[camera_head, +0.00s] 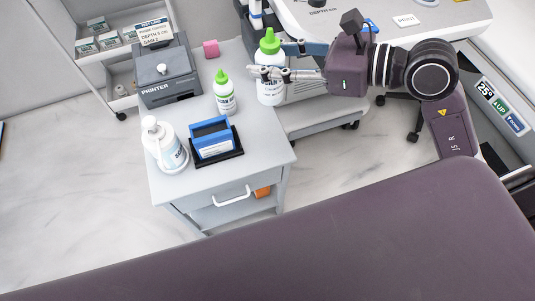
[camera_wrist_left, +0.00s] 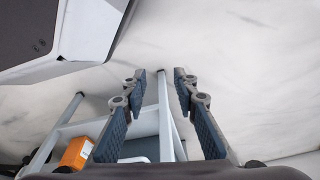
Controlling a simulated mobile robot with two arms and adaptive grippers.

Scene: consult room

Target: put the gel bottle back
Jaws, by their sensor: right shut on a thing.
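A large white bottle with a green cap (camera_head: 269,84) is upright in my right gripper (camera_head: 268,73), whose fingers are shut around its body. The bottle shows by the right back edge of the grey cart top (camera_head: 262,145); I cannot tell whether its base touches anything. A smaller green-capped bottle (camera_head: 224,93) stands on the cart to its left. The fine label text on both is too small to read. My left gripper (camera_wrist_left: 158,80) is open and empty in the left wrist view, with floor and a cart frame beyond it. It is outside the head view.
An ultrasound machine (camera_head: 325,115) stands behind right. A purple couch (camera_head: 330,245) fills the front. An orange box (camera_wrist_left: 77,152) shows low.

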